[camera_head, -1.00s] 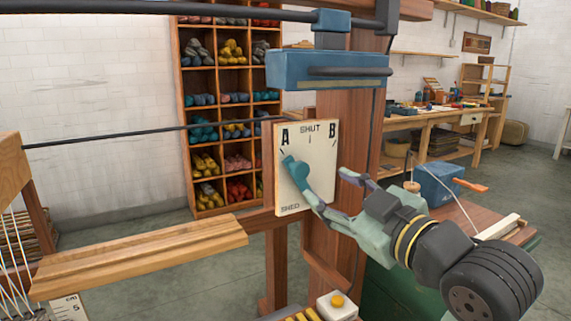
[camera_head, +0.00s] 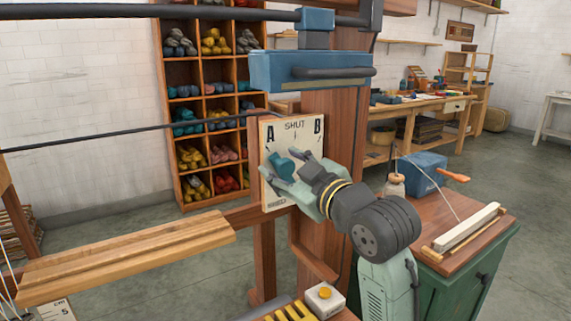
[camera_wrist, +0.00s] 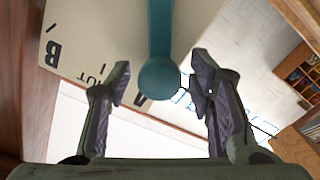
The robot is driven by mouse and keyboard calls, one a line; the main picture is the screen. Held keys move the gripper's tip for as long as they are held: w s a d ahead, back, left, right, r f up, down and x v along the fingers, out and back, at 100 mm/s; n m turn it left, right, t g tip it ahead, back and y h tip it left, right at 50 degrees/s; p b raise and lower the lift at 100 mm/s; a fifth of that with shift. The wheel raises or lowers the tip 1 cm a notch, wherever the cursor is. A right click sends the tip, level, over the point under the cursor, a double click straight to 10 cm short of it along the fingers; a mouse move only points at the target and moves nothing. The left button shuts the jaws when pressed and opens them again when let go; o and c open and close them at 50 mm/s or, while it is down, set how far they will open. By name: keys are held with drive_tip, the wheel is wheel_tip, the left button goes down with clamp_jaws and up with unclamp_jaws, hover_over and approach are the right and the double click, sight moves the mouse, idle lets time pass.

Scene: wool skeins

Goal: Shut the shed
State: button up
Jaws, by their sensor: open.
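The shed panel (camera_head: 293,134) is a pale upright board on a wooden post, marked A, SHUT and B. A teal lever (camera_head: 282,167) is on its face, partly hidden by my fingers in the head view. In the wrist view, the teal lever (camera_wrist: 159,35) comes down from the top edge and ends in a round knob close to the letter A. My gripper (camera_head: 286,163) is at the panel, its fingers open. In the wrist view, my gripper's fingertips (camera_wrist: 164,73) stand on either side of the knob, with a gap on each side.
A blue beam block (camera_head: 310,70) with a dark bar is above the panel. A wooden beam (camera_head: 125,258) reaches in from the left. A green cabinet (camera_head: 470,270) with a blue box (camera_head: 422,174) stands at right. A white button box (camera_head: 325,298) is below.

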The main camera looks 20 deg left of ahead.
drive_tip(key=shift+c, duration=0.3)
clamp_jaws()
idle(0.4)
